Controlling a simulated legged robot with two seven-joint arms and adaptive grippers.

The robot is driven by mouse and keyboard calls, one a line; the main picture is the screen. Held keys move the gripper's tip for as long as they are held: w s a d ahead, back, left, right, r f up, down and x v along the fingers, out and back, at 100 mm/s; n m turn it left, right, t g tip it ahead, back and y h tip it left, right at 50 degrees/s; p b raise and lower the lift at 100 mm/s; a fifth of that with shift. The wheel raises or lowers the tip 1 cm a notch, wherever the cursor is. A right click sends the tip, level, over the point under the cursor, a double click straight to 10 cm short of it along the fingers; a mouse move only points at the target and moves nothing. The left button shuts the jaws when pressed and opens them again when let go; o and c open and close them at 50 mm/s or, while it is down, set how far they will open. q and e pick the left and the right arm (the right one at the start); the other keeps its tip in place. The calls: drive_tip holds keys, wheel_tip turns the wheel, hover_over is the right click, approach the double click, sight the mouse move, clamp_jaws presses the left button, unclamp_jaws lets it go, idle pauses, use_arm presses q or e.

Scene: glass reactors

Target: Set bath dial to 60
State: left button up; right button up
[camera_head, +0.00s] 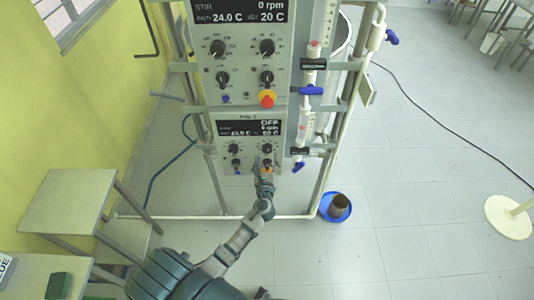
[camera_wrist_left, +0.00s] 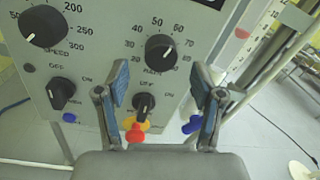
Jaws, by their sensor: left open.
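The bath dial (camera_wrist_left: 160,48) is a black round knob on the grey panel in the left wrist view, with a printed scale around it. Its white mark seems to point up and right, near 60 to 70, but is too small to read surely. It also shows on the lower control box (camera_head: 250,127) in the head view, whose small display (camera_head: 249,128) is blurred. My left gripper (camera_wrist_left: 165,75) is open in front of the panel, its fingers below and to either side of the dial, with nothing between them held.
The speed dial (camera_wrist_left: 45,27) is left of the bath dial. Below are two switches, a yellow-red knob (camera_wrist_left: 137,128) and a blue valve handle (camera_wrist_left: 192,124). An upper control box (camera_head: 240,50) and metal frame stand above. A blue bowl (camera_head: 335,207) lies on the floor at right.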

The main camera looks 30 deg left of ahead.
use_arm(q)
drive_tip(key=v, duration=0.8)
drive_tip(key=s+d+f+n+g+h+b, duration=0.1)
drive_tip(key=s+f+n+g+h, duration=0.15)
drive_tip(key=f, duration=0.85)
drive_tip(key=s+d+f+n+g+h, duration=0.1)
drive_tip(key=s+f+n+g, duration=0.2)
drive_tip(key=f, duration=0.8)
drive_tip(key=s+d+f+n+g+h+b, duration=0.1)
drive_tip(key=s+d+f+n+g+h, duration=0.3)
drive_tip(key=f, duration=0.8)
drive_tip(key=s+f+n+g, duration=0.1)
drive_tip(key=s+f+n, duration=0.4)
drive_tip(key=s, duration=0.6)
drive_tip(key=s+f+n+g+h+b, duration=0.1)
drive_tip(key=s+f+n+g, duration=0.1)
drive_tip(key=s+f+n, duration=0.3)
drive_tip(key=s+f+n+g, duration=0.2)
drive_tip(key=s+f+n, duration=0.3)
drive_tip(key=s+f, duration=0.6)
drive_tip(key=s, duration=0.8)
drive_tip(key=shift+f, duration=0.2)
